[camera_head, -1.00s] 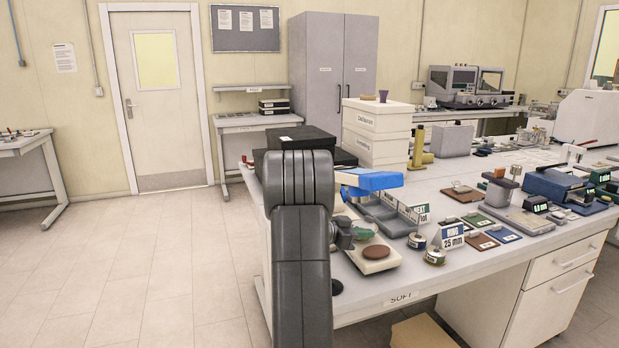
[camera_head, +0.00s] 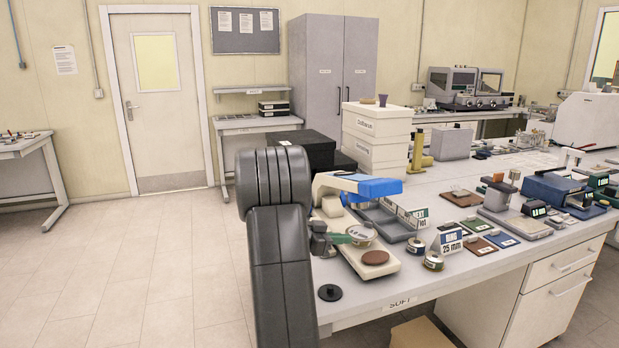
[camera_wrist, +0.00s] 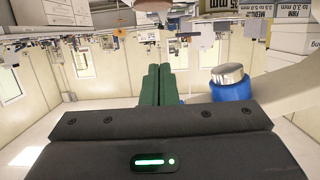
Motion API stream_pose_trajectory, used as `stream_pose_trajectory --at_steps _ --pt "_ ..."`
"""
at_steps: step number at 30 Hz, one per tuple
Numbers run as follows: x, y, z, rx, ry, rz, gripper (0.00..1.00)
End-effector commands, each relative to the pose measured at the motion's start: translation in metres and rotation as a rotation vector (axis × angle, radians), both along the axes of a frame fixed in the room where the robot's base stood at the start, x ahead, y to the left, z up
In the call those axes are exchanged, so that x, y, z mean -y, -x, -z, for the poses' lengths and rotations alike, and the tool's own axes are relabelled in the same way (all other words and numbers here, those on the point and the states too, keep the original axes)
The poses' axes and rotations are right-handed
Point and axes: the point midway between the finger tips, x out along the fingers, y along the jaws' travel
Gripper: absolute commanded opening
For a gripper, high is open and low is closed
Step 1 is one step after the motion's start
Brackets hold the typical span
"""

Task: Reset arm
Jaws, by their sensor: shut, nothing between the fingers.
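My dark grey arm (camera_head: 278,240) rises at the front left of the bench (camera_head: 345,300) and hides part of its left edge. My gripper (camera_head: 345,239) shows small beside it, with green fingers pointing right, close to a round tin (camera_head: 362,231) on the pale stand. I cannot tell from this angle whether they touch. In the wrist view the two long green fingers (camera_wrist: 157,85) lie side by side, shut with nothing between them. The wrist view is upside down, with the room inverted.
A blue-and-white device (camera_head: 375,187) stands just behind the gripper. A brown disc (camera_head: 375,257) sits on the stand, and a black round piece (camera_head: 330,292) lies near the front edge. White stacked boxes (camera_head: 378,140) stand farther back. The floor at left (camera_head: 130,260) is clear.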

Motion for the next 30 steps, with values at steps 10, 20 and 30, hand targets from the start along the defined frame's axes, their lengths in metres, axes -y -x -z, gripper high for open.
stream_pose_trajectory --at_steps 10,20,30 --pt "-0.002 0.001 -0.001 -0.001 0.0 0.001 0.0" --pt "0.014 -0.004 0.002 -0.002 0.0 0.003 0.0" --pt "0.069 -0.023 0.015 -0.004 0.0 0.005 0.0"
